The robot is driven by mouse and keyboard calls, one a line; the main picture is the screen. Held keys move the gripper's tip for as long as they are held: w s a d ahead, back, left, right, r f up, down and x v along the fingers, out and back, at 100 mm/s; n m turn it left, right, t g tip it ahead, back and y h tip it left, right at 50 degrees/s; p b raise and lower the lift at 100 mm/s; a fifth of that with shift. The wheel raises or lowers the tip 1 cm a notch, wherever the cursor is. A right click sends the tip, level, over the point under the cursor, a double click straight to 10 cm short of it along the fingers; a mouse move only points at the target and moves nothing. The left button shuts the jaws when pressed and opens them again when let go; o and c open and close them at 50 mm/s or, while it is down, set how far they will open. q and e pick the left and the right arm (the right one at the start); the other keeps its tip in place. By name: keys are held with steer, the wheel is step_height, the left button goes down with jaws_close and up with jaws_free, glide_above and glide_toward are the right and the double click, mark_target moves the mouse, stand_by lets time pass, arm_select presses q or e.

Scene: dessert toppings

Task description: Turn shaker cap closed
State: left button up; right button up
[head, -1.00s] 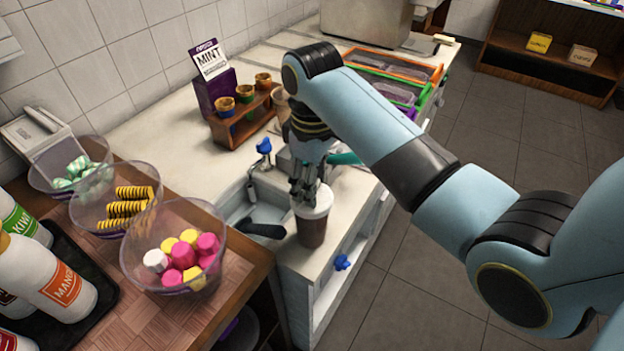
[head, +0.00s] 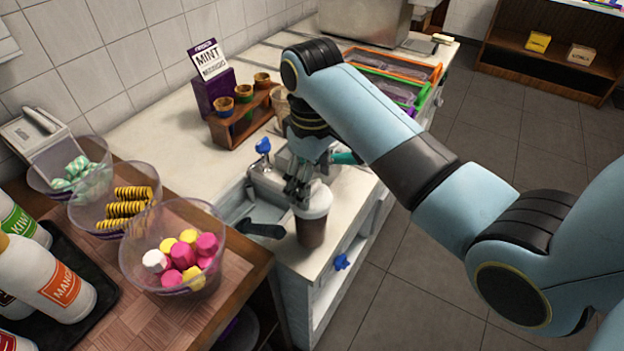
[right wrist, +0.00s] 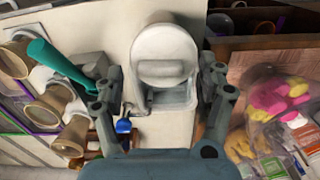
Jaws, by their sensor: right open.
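The shaker (head: 311,228) stands upright on the counter's near corner, with a brown body and a white cap (head: 316,203). My right gripper (head: 299,190) is open at the left of the cap, its fingers overlapping the cap's edge in the head view. In the right wrist view the white cap (right wrist: 163,50) shows as a round lid with a raised oval part, ahead of and between the two spread fingers (right wrist: 162,95). I cannot tell whether a finger touches the cap. How far the cap is turned does not show. My left gripper is not in view.
A sink (head: 262,213) with a black-handled tool and a blue-knobbed tap (head: 263,146) lies left of the shaker. A cone rack (head: 240,128) stands behind. A clear bowl of pink and yellow sweets (head: 180,290) sits at front left. The counter edge is close at the right.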

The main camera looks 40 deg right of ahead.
step_height(320, 180, up, 7)
stand_by(0.3)
stand_by(0.4)
